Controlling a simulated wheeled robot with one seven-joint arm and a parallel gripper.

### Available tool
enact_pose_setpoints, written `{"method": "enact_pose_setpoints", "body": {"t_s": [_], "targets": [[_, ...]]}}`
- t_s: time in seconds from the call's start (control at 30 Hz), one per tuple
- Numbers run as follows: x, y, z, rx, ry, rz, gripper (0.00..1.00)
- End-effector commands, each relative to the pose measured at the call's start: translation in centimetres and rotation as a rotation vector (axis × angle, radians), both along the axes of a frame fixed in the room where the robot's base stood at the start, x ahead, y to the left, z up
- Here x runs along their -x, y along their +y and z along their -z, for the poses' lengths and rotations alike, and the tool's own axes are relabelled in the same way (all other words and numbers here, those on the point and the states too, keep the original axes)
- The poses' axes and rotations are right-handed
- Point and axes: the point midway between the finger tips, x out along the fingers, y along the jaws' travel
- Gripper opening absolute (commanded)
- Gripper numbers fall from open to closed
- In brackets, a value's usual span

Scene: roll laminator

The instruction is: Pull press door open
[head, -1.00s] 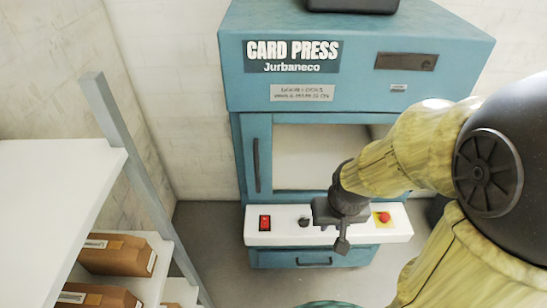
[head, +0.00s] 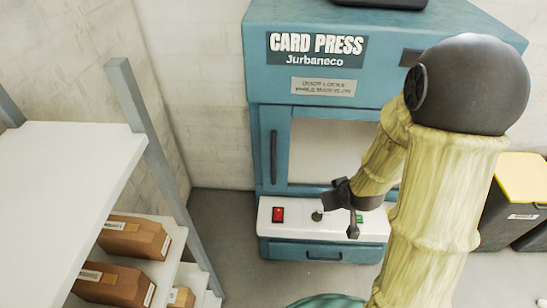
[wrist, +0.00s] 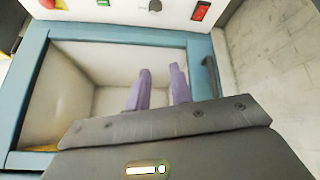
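The blue card press (head: 400,85) stands against the back wall. Its windowed door (head: 284,183) looks shut, flush with the front, and has a dark vertical handle (head: 273,157) on its left side. In the wrist view, which is upside down, the handle (wrist: 210,76) is to the right of my gripper. My gripper (wrist: 161,72) is open, with its two purplish fingers apart and nothing between them. They are in front of the door window and do not appear to touch the handle. In the head view my arm covers the door's right part, and the fingers cannot be made out.
A white control ledge (head: 296,229) below the door carries a red switch (head: 278,214), a dark knob (head: 317,215) and a green button. A shelf rack (head: 60,165) with brown boxes stands at left. A yellow-lidded bin (head: 522,180) is at right. Floor between rack and press is clear.

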Motion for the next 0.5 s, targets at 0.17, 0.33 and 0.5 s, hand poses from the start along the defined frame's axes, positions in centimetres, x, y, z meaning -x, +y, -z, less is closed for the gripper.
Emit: {"method": "enact_pose_setpoints", "body": {"t_s": [0.17,0.33,0.5], "targets": [[-2.7,1.9,2.5,-0.042,-0.152,-0.145,0.22],[-4.1,4.3,4.0,-0.119,-0.311,-0.258,0.22],[-4.4,6.6,4.7,-0.230,-0.478,-0.331,0.22]]}}
